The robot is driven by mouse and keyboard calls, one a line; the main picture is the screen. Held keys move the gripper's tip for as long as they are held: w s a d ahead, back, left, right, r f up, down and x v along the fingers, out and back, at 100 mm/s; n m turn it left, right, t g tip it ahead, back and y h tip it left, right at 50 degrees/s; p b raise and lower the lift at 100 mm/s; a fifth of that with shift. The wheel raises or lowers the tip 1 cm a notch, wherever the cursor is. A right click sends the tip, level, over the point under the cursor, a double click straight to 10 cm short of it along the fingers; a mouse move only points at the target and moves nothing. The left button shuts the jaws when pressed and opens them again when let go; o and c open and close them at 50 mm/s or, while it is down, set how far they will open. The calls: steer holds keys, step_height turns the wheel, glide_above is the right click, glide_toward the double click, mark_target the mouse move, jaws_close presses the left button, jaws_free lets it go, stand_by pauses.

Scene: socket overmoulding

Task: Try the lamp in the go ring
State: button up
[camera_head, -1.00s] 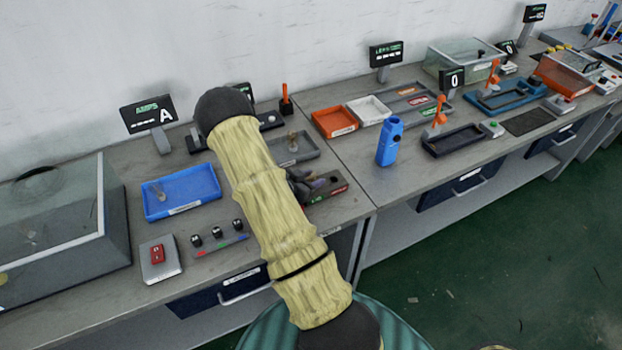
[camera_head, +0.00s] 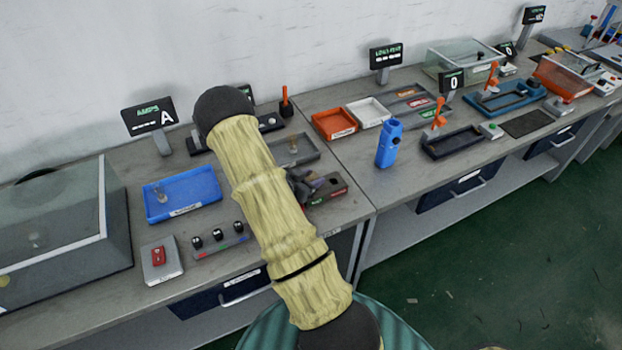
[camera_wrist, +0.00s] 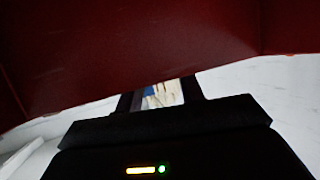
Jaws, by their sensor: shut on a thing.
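My gripper (camera_head: 306,185) is low over a dark block with red and green ends (camera_head: 332,189), which seems to be the ring gauge, at the bench section's right front. My forearm covers part of both. In the wrist view my gripper (camera_wrist: 162,95) is shut on what seems to be a lamp. The held piece is mostly hidden, and I cannot tell if it is in a ring. A dark red surface (camera_wrist: 150,45) fills the top of the wrist view. One clear lamp (camera_head: 161,194) is in the blue tray (camera_head: 205,192); another small lamp (camera_head: 293,143) is in the grey tray (camera_head: 308,155).
A glass-lidded case (camera_head: 60,225) stands at left. A red switch box (camera_head: 160,262) and a strip with black knobs (camera_head: 219,240) are in front of the blue tray. A blue bottle-shaped thing (camera_head: 389,143) stands right of the gripper. A display marked A (camera_head: 149,116) is at the back.

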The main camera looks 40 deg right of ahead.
steer(key=shift+r+p, duration=0.5)
steer(key=shift+r, duration=0.3)
steer(key=shift+r+p, duration=2.2)
steer(key=shift+r, duration=0.8)
